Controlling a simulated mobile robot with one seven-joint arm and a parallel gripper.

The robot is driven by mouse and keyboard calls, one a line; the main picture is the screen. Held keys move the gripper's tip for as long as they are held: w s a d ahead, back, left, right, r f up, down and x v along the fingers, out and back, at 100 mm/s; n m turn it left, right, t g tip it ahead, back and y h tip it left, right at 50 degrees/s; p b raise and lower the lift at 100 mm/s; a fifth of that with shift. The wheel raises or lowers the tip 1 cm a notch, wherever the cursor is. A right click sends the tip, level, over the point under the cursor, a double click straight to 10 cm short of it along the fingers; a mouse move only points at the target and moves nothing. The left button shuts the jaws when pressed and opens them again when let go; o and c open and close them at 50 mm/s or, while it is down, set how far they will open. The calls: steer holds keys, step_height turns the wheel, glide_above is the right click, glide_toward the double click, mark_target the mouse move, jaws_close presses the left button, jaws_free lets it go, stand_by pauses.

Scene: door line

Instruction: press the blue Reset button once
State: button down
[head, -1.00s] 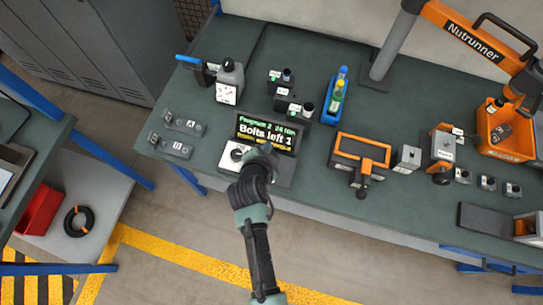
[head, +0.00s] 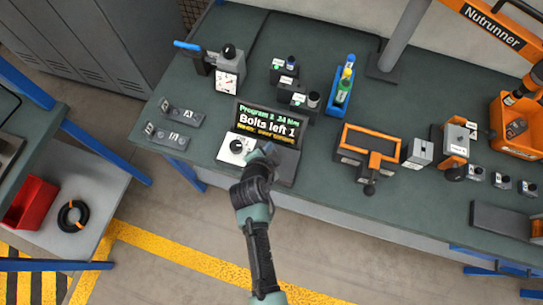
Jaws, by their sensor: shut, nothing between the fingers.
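The control console (head: 285,167) stands at the bench's front edge. Its screen (head: 267,122) reads "Program 2", "24 Nm" and "Bolts left 1". A white plate with a black knob (head: 237,146) is on the console's left part. My gripper (head: 264,153) is shut and empty, low over the middle of the console just below the screen. I cannot make out the blue Reset button for certain; my gripper and wrist hide part of the panel. I cannot tell whether my fingertips touch the panel.
Boxes marked A (head: 182,114) and B (head: 168,137) lie left of the console. A gauge unit (head: 229,75) stands behind them. A blue bottle holder (head: 336,101) and an orange-framed fixture (head: 371,149) stand to the right. Bare bench lies between them.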

steer(key=shift+f+b, duration=0.5)
steer(key=shift+f, duration=0.6)
stand_by(1.1)
steer(key=shift+f+b, duration=0.4)
steer(key=shift+b, duration=0.05)
steer(key=shift+f+b, duration=0.5)
stand_by(0.5)
steer(key=shift+r, duration=0.1)
steer(key=shift+r+p, duration=0.7)
steer(key=shift+r, duration=0.1)
step_height(320, 180, up, 5)
steer(key=p, duration=0.4)
steer(key=shift+r, duration=0.1)
